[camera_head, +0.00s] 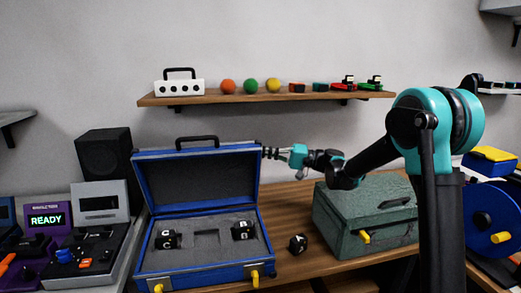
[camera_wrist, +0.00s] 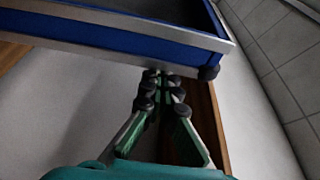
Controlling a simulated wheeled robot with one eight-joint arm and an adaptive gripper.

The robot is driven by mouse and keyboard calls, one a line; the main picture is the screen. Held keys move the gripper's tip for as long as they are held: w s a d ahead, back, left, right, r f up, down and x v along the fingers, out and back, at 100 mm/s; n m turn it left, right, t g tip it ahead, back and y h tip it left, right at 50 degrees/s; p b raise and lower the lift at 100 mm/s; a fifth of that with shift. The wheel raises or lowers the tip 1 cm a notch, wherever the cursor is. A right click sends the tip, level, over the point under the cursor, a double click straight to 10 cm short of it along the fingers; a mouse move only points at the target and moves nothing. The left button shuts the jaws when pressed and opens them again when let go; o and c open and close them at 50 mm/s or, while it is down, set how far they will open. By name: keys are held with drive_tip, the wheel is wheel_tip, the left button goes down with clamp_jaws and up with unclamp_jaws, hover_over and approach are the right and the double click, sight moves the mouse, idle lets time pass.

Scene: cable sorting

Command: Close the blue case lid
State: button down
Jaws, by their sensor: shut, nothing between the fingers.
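The blue case (camera_head: 202,271) stands open on the table, its lid (camera_head: 196,182) raised about upright with a black handle on top. Two black lettered cubes, one at the left (camera_head: 166,239) and one at the right (camera_head: 243,231), sit in its grey foam insert. Two yellow latches are on its front. My gripper (camera_head: 268,153) is shut and empty at the upper right edge of the lid. In the wrist view my gripper's fingertips (camera_wrist: 152,76) are close to the blue lid's metal rim (camera_wrist: 110,58); I cannot tell whether they touch.
A black cube (camera_head: 298,244) lies on the table right of the case. A green metal box (camera_head: 362,222) stands farther right. A wooden shelf (camera_head: 215,98) with coloured balls and small items hangs behind. Devices (camera_head: 98,220) crowd the left side.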

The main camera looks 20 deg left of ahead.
drive_tip(key=s+d+f+n+g, duration=0.1)
drive_tip(key=s+d+f+n, duration=0.2)
drive_tip(key=s, duration=0.5)
drive_tip(key=shift+s+d+n+y, duration=0.4)
drive_tip(key=shift+d+n, duration=0.3)
drive_tip(key=shift+d, duration=0.45)
drive_tip(key=shift+w+f, duration=0.1)
wheel_tip(320, 180, up, 10)
drive_tip(key=s+d+f+m+t+h, duration=0.25)
drive_tip(key=d+f+h, duration=0.25)
drive_tip(key=d+f, duration=0.45)
drive_tip(key=s+d+f+m+t+h, duration=0.2)
drive_tip(key=d+f+m+t+h, duration=0.15)
drive_tip(key=d+f, duration=0.6)
drive_tip(key=s+d+f+m+t+h, duration=0.1)
drive_tip(key=s+d+f+h, duration=0.2)
drive_tip(key=d+f, duration=0.2)
drive_tip(key=s+d+f+m+t+h, duration=0.1)
drive_tip(key=s+d+f+m+h, duration=0.1)
drive_tip(key=d, duration=0.8)
drive_tip(key=s+d+f+m+t+h, duration=0.1)
drive_tip(key=s+d+f+h, duration=0.3)
drive_tip(key=d+f+h, duration=0.2)
wheel_tip(320, 180, down, 3)
drive_tip(key=shift+d+r+t, duration=0.1)
drive_tip(key=shift+d+t, duration=0.2)
drive_tip(key=shift+d, duration=0.85)
